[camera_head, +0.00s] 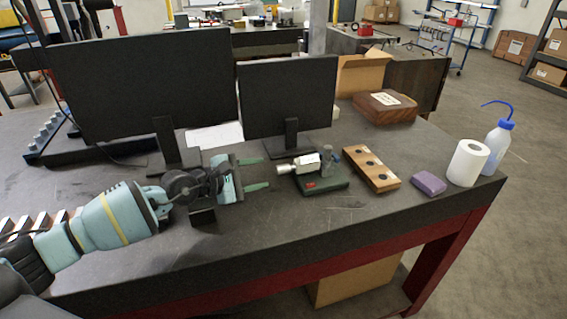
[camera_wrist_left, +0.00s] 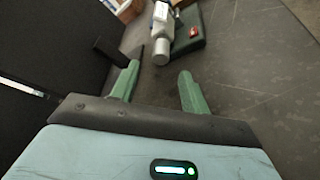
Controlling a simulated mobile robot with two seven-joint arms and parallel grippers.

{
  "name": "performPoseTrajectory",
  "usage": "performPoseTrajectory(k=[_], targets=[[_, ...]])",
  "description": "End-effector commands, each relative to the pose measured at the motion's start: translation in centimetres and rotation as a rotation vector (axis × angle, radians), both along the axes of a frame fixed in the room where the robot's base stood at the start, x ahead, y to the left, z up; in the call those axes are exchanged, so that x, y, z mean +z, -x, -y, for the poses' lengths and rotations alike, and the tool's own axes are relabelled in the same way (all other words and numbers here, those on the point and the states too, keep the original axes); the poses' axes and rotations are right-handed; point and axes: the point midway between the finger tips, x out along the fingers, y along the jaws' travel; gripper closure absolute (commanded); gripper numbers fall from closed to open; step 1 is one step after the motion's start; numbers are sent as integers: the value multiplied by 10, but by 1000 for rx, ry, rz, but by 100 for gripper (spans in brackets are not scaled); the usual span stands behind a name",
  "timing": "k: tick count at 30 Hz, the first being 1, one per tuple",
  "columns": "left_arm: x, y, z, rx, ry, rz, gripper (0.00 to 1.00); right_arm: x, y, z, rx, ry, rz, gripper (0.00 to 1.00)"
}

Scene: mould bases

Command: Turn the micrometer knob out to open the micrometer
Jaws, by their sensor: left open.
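The micrometer (camera_head: 307,161) is a silver and white instrument mounted on a dark green base (camera_head: 322,184) on the table. Its silver knob (camera_head: 284,169) points left, toward my left gripper. My left gripper (camera_head: 258,173) is open and empty, its green fingers just left of the knob and apart from it. In the left wrist view the knob (camera_wrist_left: 161,50) lies ahead of the open left gripper (camera_wrist_left: 157,82), roughly between the lines of its two fingers. My right gripper is not in view.
Two black monitors (camera_head: 288,95) stand behind the micrometer. A wooden block with holes (camera_head: 371,168), a purple block (camera_head: 428,183), a white roll (camera_head: 467,163) and a wash bottle (camera_head: 497,146) stand to the right. The table front (camera_head: 330,222) is clear.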

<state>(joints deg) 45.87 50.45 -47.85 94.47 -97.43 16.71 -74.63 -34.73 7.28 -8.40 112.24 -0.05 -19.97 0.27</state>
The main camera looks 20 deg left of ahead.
Motion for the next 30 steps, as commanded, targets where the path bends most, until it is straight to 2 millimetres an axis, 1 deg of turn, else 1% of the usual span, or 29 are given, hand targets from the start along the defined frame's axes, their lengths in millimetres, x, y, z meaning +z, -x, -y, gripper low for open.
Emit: performPoseTrajectory(k=[1, 5, 8, 15, 18, 24, 30], targets=[[-1, 0, 0, 0, 0, -1, 54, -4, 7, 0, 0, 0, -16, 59], [-1, -4, 4, 0, 4, -1, 54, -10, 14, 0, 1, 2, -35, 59], [-3, -12, 10, 1, 7, 0, 54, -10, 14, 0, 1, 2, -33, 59], [-12, -39, 33, 0, 9, 0, 54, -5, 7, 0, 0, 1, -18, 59], [-14, -48, 39, 1, 8, 1, 54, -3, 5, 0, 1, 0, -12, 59], [-18, -57, 47, 1, 7, 0, 54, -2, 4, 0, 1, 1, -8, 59], [-19, -59, 48, 0, 6, -1, 54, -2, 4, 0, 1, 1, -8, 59]])
